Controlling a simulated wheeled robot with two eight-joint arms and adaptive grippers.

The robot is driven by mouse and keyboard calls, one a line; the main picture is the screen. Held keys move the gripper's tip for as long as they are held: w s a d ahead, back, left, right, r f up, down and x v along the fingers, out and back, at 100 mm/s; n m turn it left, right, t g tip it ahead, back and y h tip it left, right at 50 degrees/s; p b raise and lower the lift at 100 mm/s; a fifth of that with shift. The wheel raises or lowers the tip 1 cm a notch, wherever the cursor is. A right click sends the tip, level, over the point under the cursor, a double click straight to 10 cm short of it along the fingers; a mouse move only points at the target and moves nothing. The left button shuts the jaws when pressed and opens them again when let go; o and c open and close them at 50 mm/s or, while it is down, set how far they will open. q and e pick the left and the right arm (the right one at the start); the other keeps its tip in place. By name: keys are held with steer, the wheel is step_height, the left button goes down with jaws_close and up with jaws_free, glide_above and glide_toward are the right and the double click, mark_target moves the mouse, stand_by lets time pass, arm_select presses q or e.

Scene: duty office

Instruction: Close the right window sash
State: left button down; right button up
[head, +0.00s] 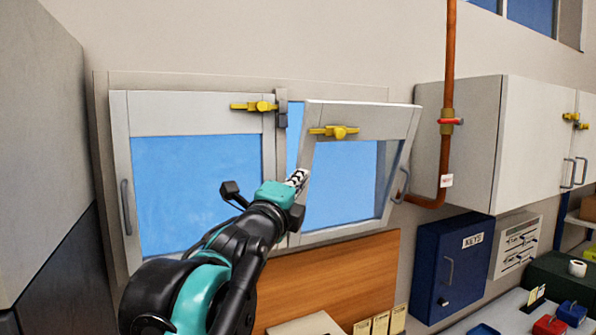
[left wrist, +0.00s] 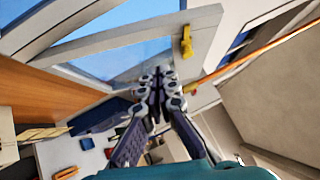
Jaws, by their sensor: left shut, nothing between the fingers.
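The right window sash (head: 365,119) is white-framed with blue glass. It stands ajar, turned out of line with the window frame, and a strip of blue shows between it and the centre post. A yellow latch (head: 334,131) sits on its top rail and a grey handle (head: 402,186) at its right side. My left gripper (head: 299,178) is shut and empty, overlapping the sash's left edge; I cannot tell whether it touches. In the left wrist view the closed fingers (left wrist: 157,80) lie below a white sash rail (left wrist: 120,38) and yellow latch (left wrist: 186,41). My right gripper is out of view.
The left sash (head: 190,114) looks flush in its frame. An orange pipe (head: 449,60) and a white cabinet (head: 477,135) stand close to the right. Below are a blue key box (head: 452,275), a wooden panel (head: 340,275) and a desk with small items.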

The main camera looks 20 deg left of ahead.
arm_select(q)
steer(key=x, duration=0.3)
steer(key=a+p+x, duration=0.1)
steer(key=x, duration=0.2)
steer(key=p+x, duration=0.1)
steer(key=x, duration=0.2)
steer(key=shift+w+a+r, duration=0.15)
steer(key=shift+w+a, duration=0.1)
steer(key=shift+a, duration=0.1)
steer(key=shift+w+a+r, duration=0.2)
steer(key=shift+w+a, duration=0.2)
steer(key=shift+a, duration=0.25)
